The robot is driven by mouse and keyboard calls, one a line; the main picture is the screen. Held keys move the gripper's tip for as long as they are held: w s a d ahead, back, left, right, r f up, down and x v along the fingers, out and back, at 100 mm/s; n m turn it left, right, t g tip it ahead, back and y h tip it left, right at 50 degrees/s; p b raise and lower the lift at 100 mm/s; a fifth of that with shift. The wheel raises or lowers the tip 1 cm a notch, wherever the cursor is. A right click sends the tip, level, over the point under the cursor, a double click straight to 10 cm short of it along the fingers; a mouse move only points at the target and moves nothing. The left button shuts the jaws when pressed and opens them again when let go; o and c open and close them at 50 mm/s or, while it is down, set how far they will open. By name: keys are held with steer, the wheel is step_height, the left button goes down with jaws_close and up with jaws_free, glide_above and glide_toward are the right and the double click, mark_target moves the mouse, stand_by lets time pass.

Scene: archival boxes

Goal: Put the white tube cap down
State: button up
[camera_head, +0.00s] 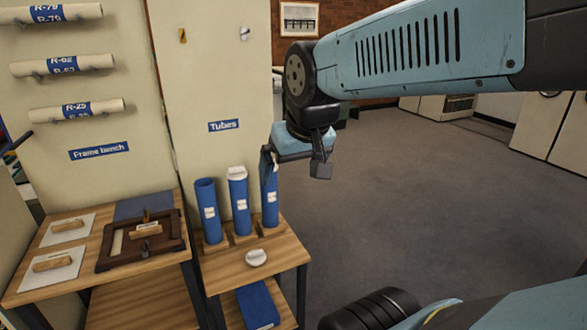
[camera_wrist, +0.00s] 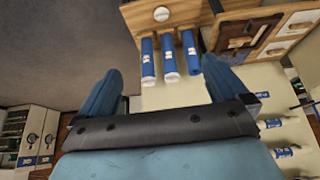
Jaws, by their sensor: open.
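A round white tube cap (camera_head: 256,257) lies flat on the small wooden table (camera_head: 225,268), in front of the tubes. It also shows in the wrist view (camera_wrist: 161,14), beyond the tubes. Three blue tubes stand upright behind it in the head view. The left tube (camera_head: 208,212) has an open top, and the middle tube (camera_head: 239,205) wears a white cap. The right tube (camera_head: 271,205) is partly hidden by my gripper; its end looks white in the wrist view (camera_wrist: 148,80). My gripper (camera_head: 294,166) is open and empty, near the right tube's top, fingers apart in the wrist view (camera_wrist: 162,66).
A bench at left holds a dark frame (camera_head: 108,256) and white sheets with wooden blocks. Rolled tubes hang on the wall panel above it. A blue box (camera_head: 257,305) is on the table's lower shelf. The grey floor (camera_head: 400,190) at right is clear.

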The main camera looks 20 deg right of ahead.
steer(key=s, duration=0.1)
steer(key=s+d, duration=0.1)
steer(key=s, duration=0.1)
steer(key=shift+s+d+r, duration=0.15)
steer(key=shift+r, duration=0.2)
